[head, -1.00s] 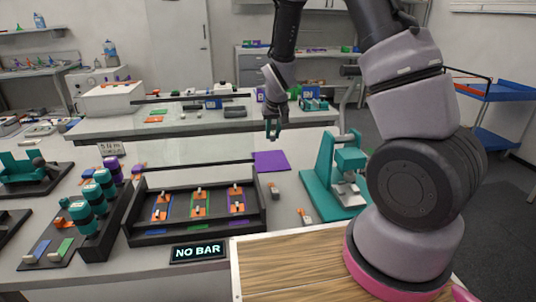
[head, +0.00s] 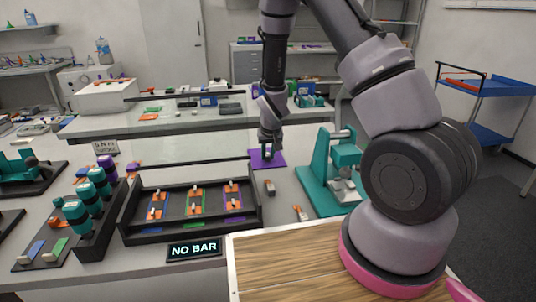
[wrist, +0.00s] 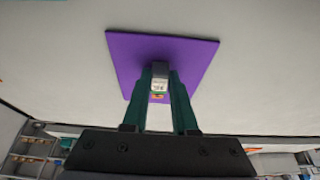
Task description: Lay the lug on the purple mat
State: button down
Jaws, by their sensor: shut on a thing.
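The purple mat (head: 277,161) lies flat on the bench, left of the teal press, and it fills the middle of the wrist view (wrist: 185,55). My gripper (head: 268,152) is over the mat in the head view, pointing down. In the wrist view its two teal fingers (wrist: 160,92) are shut on a small lug (wrist: 159,83), grey with a pale face and a bit of orange at its lower end. The lug shows against the mat. I cannot tell whether it touches the mat. In the head view the lug is too small to make out.
A teal press (head: 318,178) stands right of the mat. A dark tray (head: 140,218) with several coloured slots lies front left. Small orange and grey pieces (head: 269,188) (head: 300,213) lie on the bench in front. A NO BAR sign (head: 194,248) stands at the front edge.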

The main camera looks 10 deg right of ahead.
jog(key=shift+f, duration=0.15)
jog(key=c, duration=0.7)
grip_release()
jog(key=shift+r, duration=0.25)
jog(key=s+d+r+m+y, duration=0.1)
jog(key=s+r, duration=0.3)
jog(key=r, duration=0.6)
jog(key=s+d+r+m, duration=0.1)
jog(key=s+d+r, duration=0.15)
jog(key=r, duration=0.85)
jog(key=s+d+r+m+t+y, duration=0.1)
jog(key=s+d+r, duration=0.3)
jog(key=s+r, duration=1.5)
jog(key=shift+s+d+m+t, duration=0.15)
jog(key=shift+s+m+t, duration=0.45)
jog(key=shift+s+t, duration=0.3)
